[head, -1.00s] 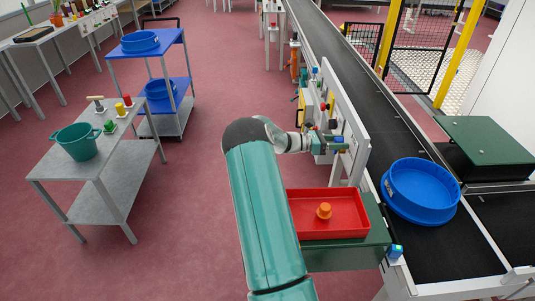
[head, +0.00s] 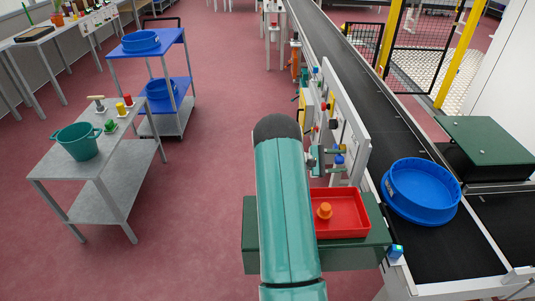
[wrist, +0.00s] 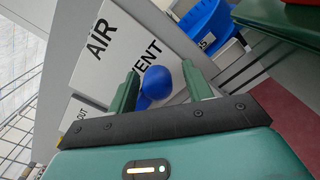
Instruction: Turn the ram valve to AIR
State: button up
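The ram valve shows as a blue rounded knob (wrist: 156,84) on a pale panel (wrist: 110,60) in the wrist view. The label AIR stands to its upper left and the label VENT just above it. In the head view a blue knob (head: 339,159) sits low on the panel beside the conveyor. My gripper (wrist: 162,72) is open, with its two green fingers on either side of the knob. The knob is nearer the left finger, with a gap to the right finger. Whether the left finger touches it I cannot tell. My arm hides part of the gripper in the head view.
A red tray (head: 352,225) with an orange piece (head: 324,210) stands on a green surface (head: 250,235) below the panel. A blue ring-shaped tub (head: 420,190) is on the conveyor (head: 385,115).

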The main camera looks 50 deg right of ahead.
jog(key=shift+f+m, duration=0.55)
jog(key=shift+m, duration=0.15)
jog(key=v, duration=1.3)
jog(key=w+a+r+m+t+y, duration=0.1)
jog(key=a+r+t+y, duration=0.3)
jog(key=a+r, duration=0.9)
jog(key=w+a+t, duration=0.1)
jog(key=a, duration=0.2)
jog(key=shift+w+r+t, duration=0.15)
jog(key=shift+r+t, duration=0.15)
